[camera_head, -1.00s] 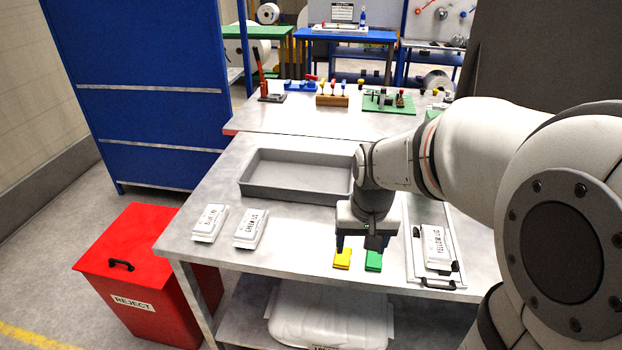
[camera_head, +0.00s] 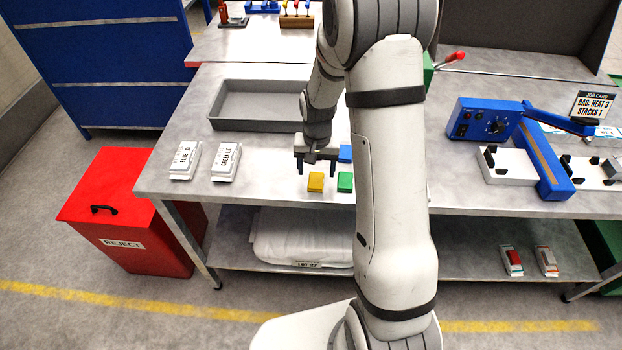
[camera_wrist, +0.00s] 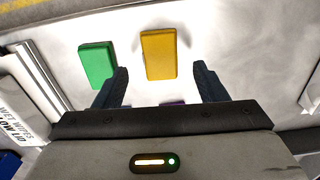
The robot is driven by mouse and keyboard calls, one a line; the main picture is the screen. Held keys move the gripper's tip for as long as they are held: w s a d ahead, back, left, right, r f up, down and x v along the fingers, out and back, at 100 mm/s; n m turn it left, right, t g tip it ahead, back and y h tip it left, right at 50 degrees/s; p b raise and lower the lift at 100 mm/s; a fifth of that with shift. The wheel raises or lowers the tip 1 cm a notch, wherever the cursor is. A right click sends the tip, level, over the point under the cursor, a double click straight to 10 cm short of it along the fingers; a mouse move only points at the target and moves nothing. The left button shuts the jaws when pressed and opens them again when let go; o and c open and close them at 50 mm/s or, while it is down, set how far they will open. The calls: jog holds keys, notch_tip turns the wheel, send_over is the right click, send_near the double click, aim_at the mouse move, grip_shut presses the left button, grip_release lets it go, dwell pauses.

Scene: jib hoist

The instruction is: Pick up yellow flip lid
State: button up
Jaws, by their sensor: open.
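The yellow flip lid (camera_head: 315,182) lies flat on the grey table near its front edge, just left of a green lid (camera_head: 345,182). In the wrist view the yellow lid (camera_wrist: 159,54) is ahead of my gripper (camera_wrist: 160,80), roughly between the lines of its two fingers, and the green lid (camera_wrist: 97,65) is beside the left finger. My gripper is open and empty, above the table. In the head view my gripper (camera_head: 318,168) is just behind the yellow lid. I cannot tell whether the fingers touch the table.
A blue lid (camera_head: 345,153) lies behind the green one, partly hidden by my arm. White packs (camera_head: 226,162) stand to the left, and a grey tray (camera_head: 216,104) lies behind. A blue sealer (camera_head: 490,118) is at right; a red reject bin (camera_head: 128,205) stands at lower left.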

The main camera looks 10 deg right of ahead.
aim_at(316, 179)
jog(key=shift+w+f, duration=0.1)
jog(key=shift+f, duration=1.55)
jog(key=shift+c, duration=0.5)
jog(key=c, duration=0.9)
